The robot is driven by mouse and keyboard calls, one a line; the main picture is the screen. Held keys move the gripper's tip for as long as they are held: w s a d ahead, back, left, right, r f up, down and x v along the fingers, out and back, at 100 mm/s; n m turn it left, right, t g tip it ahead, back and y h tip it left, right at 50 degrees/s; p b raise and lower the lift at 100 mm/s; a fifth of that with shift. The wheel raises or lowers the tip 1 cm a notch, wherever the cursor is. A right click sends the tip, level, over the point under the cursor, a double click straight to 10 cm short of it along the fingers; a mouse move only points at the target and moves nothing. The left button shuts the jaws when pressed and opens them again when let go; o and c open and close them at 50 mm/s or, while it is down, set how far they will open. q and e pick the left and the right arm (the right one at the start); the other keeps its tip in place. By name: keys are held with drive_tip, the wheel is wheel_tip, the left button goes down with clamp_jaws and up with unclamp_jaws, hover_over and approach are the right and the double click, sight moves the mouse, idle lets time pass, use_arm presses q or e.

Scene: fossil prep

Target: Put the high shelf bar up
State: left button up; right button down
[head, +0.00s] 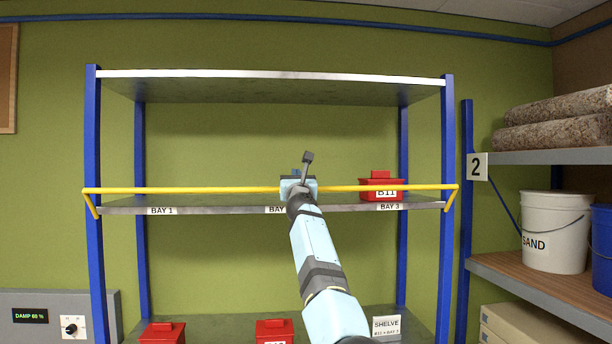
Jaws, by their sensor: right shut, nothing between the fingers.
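The high shelf bar (220,190) is a yellow rail across the front of the middle shelf (235,206), a little above the shelf's front edge. My right gripper (307,156) is shut and empty. It is at the middle of the bar, and my light-blue wrist hides a short stretch of the bar. I cannot tell whether the gripper touches the bar. My left gripper is not in view.
A red box marked B11 (380,187) stands on the middle shelf over the BAY 3 label. Red boxes (162,334) and (274,330) stand on the lower shelf beside a SHELVE card (386,327). A sand bucket (553,232) is on the right rack. The top shelf is empty.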

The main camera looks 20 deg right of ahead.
drive_tip(key=shift+d+f, duration=0.15)
drive_tip(key=shift+w+f, duration=0.1)
drive_tip(key=shift+w, duration=0.05)
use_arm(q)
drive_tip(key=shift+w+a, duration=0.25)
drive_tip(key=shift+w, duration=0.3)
use_arm(e)
drive_tip(key=shift+a, duration=0.35)
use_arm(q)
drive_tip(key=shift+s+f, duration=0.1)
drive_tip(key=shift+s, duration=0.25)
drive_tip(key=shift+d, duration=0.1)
